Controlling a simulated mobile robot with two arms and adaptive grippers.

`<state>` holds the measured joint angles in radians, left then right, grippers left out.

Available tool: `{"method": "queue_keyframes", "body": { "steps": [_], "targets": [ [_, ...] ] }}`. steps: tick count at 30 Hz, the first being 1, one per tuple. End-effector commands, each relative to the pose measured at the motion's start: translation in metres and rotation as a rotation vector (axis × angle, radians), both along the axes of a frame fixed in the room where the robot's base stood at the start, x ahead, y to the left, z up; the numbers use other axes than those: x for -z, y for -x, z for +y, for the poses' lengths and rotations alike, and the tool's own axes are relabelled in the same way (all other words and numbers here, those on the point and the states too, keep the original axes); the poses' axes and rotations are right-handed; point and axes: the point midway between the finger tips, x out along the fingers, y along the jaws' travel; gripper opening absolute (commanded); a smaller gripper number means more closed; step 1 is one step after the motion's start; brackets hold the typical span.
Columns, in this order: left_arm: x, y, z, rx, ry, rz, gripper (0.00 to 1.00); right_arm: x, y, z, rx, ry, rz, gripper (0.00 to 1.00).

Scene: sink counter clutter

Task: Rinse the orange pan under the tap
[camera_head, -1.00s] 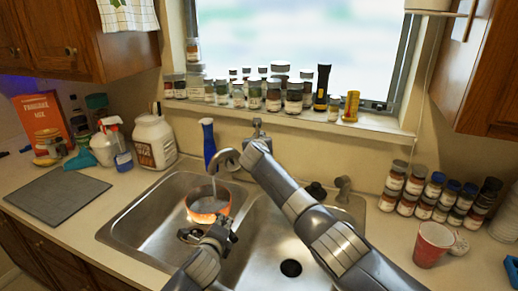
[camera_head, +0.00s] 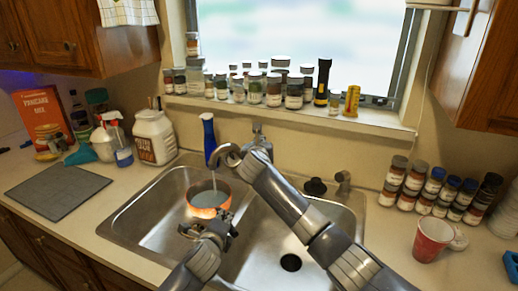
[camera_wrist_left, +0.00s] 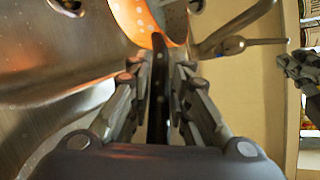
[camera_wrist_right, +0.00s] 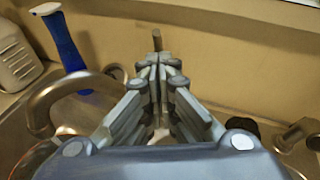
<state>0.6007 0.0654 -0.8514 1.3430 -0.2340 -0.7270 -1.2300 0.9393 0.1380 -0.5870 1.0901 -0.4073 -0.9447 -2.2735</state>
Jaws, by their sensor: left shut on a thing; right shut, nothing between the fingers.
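The orange pan (camera_head: 204,212) is over the left sink basin, below the tap spout (camera_head: 228,150). A thin stream of water (camera_head: 214,180) falls from the spout into it. My left gripper (camera_head: 222,226) is shut on the pan's dark handle. The left wrist view shows the handle (camera_wrist_left: 158,85) between the fingers and the orange pan body (camera_wrist_left: 130,22) beyond. My right gripper (camera_head: 258,150) is shut and empty close to the tap. In the right wrist view, the spout (camera_wrist_right: 45,100) curves left of its closed fingers (camera_wrist_right: 157,68). The fingers partly hide the tap lever (camera_wrist_right: 156,40).
The right basin (camera_head: 262,262) is empty around its drain. Spice jars (camera_head: 430,195) and a red cup (camera_head: 432,240) stand on the right. A grey mat (camera_head: 55,192) lies on the left counter. Jars line the sill.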

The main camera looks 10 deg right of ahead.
Motion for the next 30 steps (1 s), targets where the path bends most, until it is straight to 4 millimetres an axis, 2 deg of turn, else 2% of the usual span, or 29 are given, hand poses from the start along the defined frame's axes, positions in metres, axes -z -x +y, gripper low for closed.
{"method": "queue_keyframes", "body": {
  "steps": [15,23,30],
  "targets": [
    [-0.003,-0.001,-0.001,0.002,0.001,-0.006,0.00,-0.024,0.060,0.019,-0.002,-0.001,0.002,0.00],
    [-0.003,-0.001,-0.001,0.002,0.001,-0.006,0.00,-0.028,0.074,0.023,-0.001,-0.010,0.020,0.00],
    [-0.003,-0.001,-0.001,0.002,0.001,-0.006,0.00,-0.019,0.080,0.026,0.001,-0.047,0.098,0.00]
  ]
}}
